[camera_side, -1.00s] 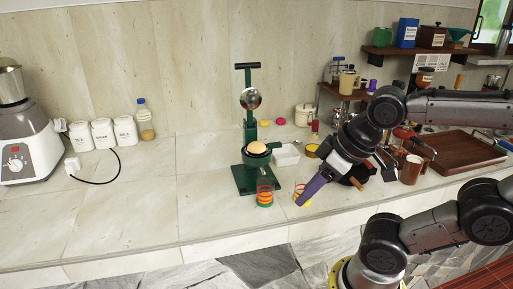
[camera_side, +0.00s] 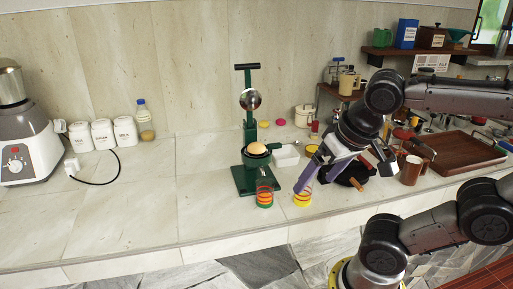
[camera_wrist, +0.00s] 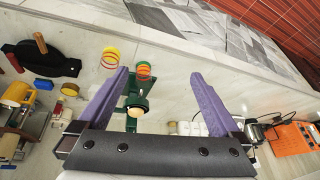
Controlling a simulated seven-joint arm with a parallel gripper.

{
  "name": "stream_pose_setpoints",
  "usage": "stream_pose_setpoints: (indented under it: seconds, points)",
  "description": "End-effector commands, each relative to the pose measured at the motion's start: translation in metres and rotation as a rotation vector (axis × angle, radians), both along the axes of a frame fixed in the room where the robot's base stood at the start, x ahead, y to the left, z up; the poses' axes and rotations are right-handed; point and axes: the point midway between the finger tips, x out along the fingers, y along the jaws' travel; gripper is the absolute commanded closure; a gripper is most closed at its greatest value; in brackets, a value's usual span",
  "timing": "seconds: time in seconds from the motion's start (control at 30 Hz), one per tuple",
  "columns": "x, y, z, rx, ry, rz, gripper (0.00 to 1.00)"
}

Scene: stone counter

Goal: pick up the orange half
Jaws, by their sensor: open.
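The orange half (camera_side: 257,148) looks like a pale orange dome sitting in the cup of a green hand press (camera_side: 245,178). In the wrist view the orange half (camera_wrist: 136,112) shows beyond my gripper, low between the fingers, on the press (camera_wrist: 132,122). My gripper (camera_side: 316,180) is open, its two purple fingers apart and pointing down-left, to the right of the press and clear of it. In the wrist view my gripper (camera_wrist: 160,75) has nothing between its fingertips.
A white square dish (camera_side: 286,155) is behind. A wooden tray (camera_side: 462,152) lies at right.

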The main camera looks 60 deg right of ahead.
Motion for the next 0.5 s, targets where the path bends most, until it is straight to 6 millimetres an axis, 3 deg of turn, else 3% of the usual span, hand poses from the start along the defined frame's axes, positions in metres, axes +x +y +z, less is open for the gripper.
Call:
stream_pose_setpoints:
  seconds: [0.27,0.5]
  points:
    - [0.038,-0.05,0.042,-0.078,0.073,-0.592,0.0]
    - [0.111,-0.086,0.067,-0.296,-0.01,-1.088,0.0]
